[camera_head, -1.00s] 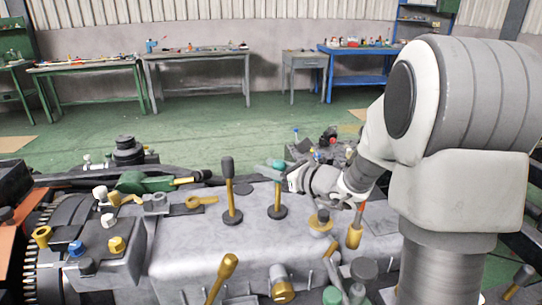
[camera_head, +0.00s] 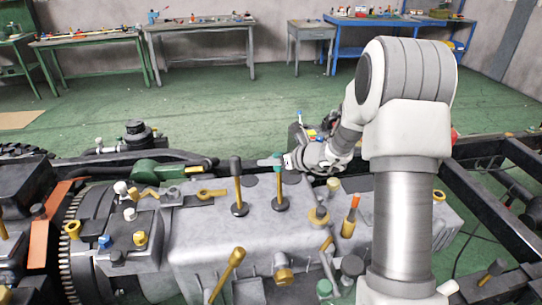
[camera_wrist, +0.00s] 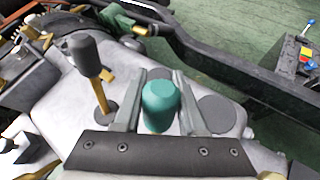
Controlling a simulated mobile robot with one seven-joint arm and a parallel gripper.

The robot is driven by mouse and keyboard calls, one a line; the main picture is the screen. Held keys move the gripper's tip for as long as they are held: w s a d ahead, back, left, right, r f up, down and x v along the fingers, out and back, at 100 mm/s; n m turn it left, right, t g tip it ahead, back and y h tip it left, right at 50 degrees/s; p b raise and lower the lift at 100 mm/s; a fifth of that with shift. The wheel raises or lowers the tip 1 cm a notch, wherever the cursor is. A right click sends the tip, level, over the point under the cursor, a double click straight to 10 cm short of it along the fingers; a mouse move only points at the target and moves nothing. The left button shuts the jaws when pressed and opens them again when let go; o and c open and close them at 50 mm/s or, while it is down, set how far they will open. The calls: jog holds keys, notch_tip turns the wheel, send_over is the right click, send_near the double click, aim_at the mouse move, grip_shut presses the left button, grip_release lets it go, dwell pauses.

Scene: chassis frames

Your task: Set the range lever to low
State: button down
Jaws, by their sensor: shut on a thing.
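A lever with a teal knob (camera_wrist: 158,106) stands on the grey gearbox housing, and its stem (camera_head: 280,188) shows in the head view. My gripper (camera_head: 280,162) comes in from the right and is shut on the teal knob. In the wrist view my gripper's two fingers (camera_wrist: 157,102) flank the knob, which hides its stem there. A second lever with a black knob (camera_head: 236,166) stands just left of it, upright and untouched; it also shows in the wrist view (camera_wrist: 85,54). I see no label telling which is the range lever.
A yellow-stemmed lever (camera_head: 229,270) and an orange-tipped one (camera_head: 352,212) rise nearer and to the right. A dark chassis rail (camera_head: 110,169) runs behind the housing (camera_head: 205,225). Workbenches (camera_head: 198,27) stand far back across open green floor.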

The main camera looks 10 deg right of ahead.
dwell(0.4)
jog(key=c, duration=0.5)
grip_release()
jog(key=shift+w, duration=0.15)
jog(key=shift+d, duration=0.1)
jog(key=p+v, duration=0.1)
jog(key=v, duration=1.6)
jog(key=shift+r, duration=0.15)
